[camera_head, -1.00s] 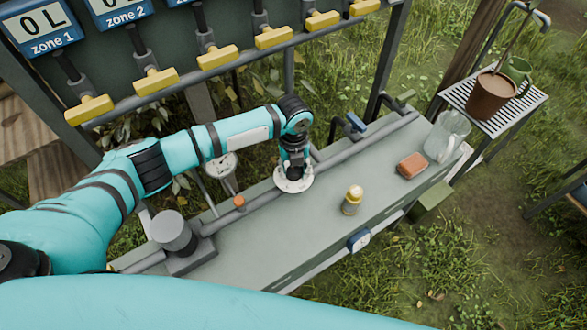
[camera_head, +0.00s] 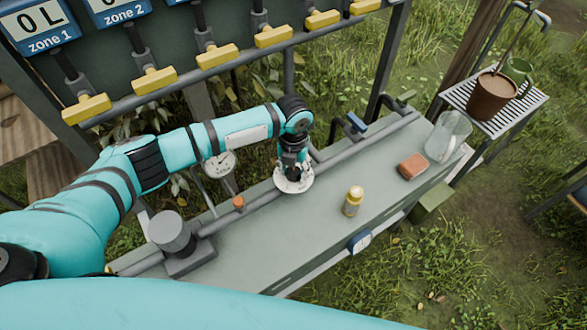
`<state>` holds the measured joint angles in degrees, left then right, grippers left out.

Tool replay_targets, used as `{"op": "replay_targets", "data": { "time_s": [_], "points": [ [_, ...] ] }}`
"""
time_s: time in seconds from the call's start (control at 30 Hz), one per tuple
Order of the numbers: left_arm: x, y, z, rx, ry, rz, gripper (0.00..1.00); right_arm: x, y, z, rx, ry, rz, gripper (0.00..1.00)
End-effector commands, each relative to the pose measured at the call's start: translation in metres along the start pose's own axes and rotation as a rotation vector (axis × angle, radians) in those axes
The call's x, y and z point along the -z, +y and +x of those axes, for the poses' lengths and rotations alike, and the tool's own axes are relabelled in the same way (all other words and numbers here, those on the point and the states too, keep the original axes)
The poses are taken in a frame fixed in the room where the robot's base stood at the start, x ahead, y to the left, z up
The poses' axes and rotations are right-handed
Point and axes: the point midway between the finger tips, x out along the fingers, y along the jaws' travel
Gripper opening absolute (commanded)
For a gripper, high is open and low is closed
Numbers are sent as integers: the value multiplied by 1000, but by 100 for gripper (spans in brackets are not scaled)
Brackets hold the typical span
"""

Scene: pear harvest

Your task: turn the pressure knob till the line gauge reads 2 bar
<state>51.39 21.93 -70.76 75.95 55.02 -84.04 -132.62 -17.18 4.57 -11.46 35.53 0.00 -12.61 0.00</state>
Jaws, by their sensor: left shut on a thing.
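The line gauge (camera_head: 219,164) is a small round white dial behind the pipe, left of my left gripper. Its needle and numbers are too small to read. My left gripper (camera_head: 292,174) points down over the pipe on the grey bench and is shut on the pressure knob, which it mostly hides. A pale round disc (camera_head: 302,187) shows around the foot of the gripper; I cannot tell how far the knob is turned. My right gripper is not in view.
A yellow-capped bottle (camera_head: 352,202), an orange-brown block (camera_head: 412,166) and a clear jug (camera_head: 446,138) stand on the bench (camera_head: 262,250). A grey cylinder (camera_head: 172,234) sits at its left end. Yellow valve handles (camera_head: 216,57) hang behind. The bench front is mostly clear.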

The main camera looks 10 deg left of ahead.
Motion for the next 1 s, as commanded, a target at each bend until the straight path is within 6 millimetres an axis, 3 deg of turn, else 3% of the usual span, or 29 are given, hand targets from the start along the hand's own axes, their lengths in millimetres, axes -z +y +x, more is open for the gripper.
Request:
{"op": "replay_targets", "data": {
  "time_s": [0.23,0.27,0.4,0.77,1.0],
  "points": [
    [-2,0,-2,2,-5,-1,7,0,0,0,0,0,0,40],
    [-2,0,-2,1,-5,-1,43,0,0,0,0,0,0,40],
    [-1,0,-2,1,-3,-1,61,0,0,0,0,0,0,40],
    [-1,0,-6,1,-2,-1,62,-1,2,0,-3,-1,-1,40],
    [-2,0,-48,2,-6,0,62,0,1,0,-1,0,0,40]
  ]
}}
